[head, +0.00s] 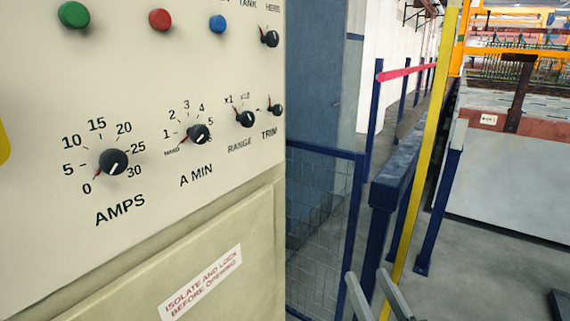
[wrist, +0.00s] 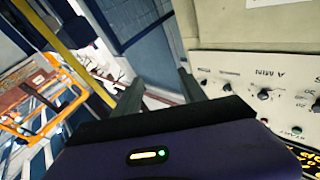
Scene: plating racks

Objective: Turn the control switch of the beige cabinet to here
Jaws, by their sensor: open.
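The beige cabinet (head: 170,215) fills the left of the head view, its panel facing me. Its control switch (head: 270,38) is a small black knob at the panel's upper right, under the labels TANK and HERE. A red pointer shows at its upper left, toward the TANK side, and a white mark at its lower right. My gripper (head: 368,278) is at the bottom of the head view, right of the cabinet, low and apart from the switch. In the wrist view my gripper (wrist: 160,78) has its fingers spread with nothing between them. I cannot make out the switch there.
Other knobs are AMPS (head: 113,162), A MIN (head: 199,134), RANGE (head: 244,119) and TRIM (head: 274,110). Green (head: 73,14), red (head: 160,19) and blue (head: 217,23) buttons sit above. A blue mesh fence (head: 322,230) and yellow post (head: 425,150) stand right of the cabinet.

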